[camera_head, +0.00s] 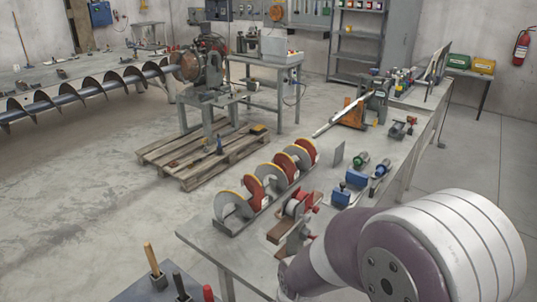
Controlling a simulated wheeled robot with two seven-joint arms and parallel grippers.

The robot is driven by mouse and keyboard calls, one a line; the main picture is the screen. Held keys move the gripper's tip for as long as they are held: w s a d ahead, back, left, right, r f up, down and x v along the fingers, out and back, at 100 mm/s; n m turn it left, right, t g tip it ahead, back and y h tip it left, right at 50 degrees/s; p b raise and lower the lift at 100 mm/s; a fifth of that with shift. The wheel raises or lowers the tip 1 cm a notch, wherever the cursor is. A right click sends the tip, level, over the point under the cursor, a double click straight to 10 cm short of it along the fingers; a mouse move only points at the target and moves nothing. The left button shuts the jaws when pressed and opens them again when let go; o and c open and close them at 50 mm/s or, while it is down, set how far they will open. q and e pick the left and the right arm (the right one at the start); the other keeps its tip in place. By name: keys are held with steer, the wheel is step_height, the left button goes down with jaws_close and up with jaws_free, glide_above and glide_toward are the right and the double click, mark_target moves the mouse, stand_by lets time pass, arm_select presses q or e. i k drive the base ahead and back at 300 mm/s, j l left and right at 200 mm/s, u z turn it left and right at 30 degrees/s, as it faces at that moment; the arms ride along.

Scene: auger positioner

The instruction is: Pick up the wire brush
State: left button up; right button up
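I cannot clearly pick out a wire brush in the head view. A wooden handle (151,259) stands upright in a dark holder at the bottom left; whether it belongs to a brush cannot be told. A dark handle (179,285) and a red one (208,293) stand near it, cut by the lower edge. A purple-grey and white link of my arm fills the lower right. Neither of my grippers shows in the frame.
A long workbench (232,249) holds red and grey discs (262,187), blue blocks (340,195) and small tools. A wooden pallet (190,175) lies on the floor. A long auger (95,88) spans the left. The floor at left is clear.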

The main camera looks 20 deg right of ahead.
mark_target(148, 247)
steer(key=i+l, duration=0.15)
steer(key=l, duration=0.15)
steer(key=i+l+u, duration=0.1)
steer(key=l, duration=0.2)
steer(key=i+l, duration=0.15)
steer(key=l, duration=0.15)
steer(key=i+l+u, duration=0.1)
steer(key=l, duration=0.2)
